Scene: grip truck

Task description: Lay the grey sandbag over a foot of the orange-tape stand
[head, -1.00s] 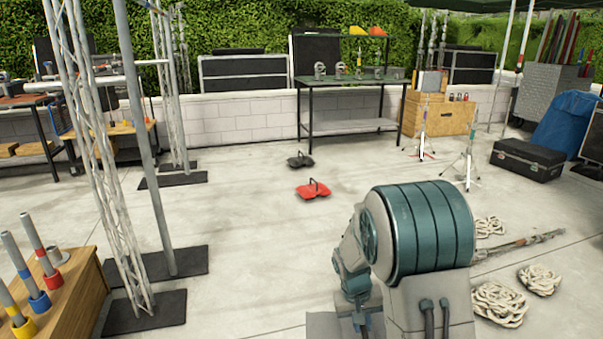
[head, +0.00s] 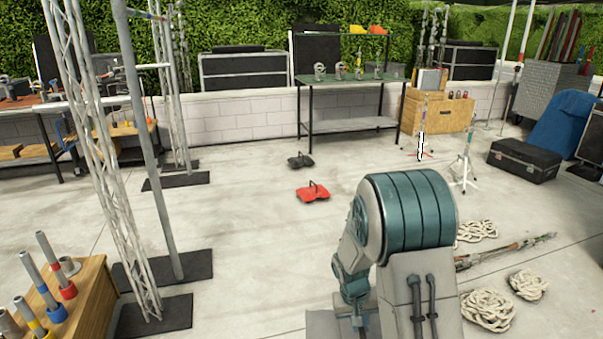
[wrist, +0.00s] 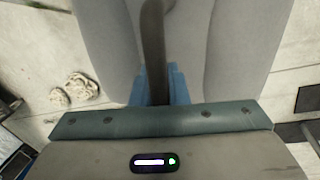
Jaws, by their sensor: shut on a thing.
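My gripper (wrist: 158,86) shows in the wrist view with blue fingers shut on the dark strap of the grey sandbag (wrist: 232,45). The bag's two pale grey halves hang on either side of the strap. In the head view my arm hides the gripper and this bag. Two light stands are at the back right of the head view. The left stand (head: 421,146) has a reddish-orange patch near its feet. The right stand (head: 465,160) looks pale with a greenish part. Their tape colours are too small to tell surely.
A red sandbag (head: 313,194) and a dark one (head: 300,161) lie on the open floor. Rope coils (head: 488,309) and a long pole (head: 505,251) lie at right. A black case (head: 525,162) is right of the stands, a wooden crate (head: 438,110) behind them. A truss (head: 105,160) stands left.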

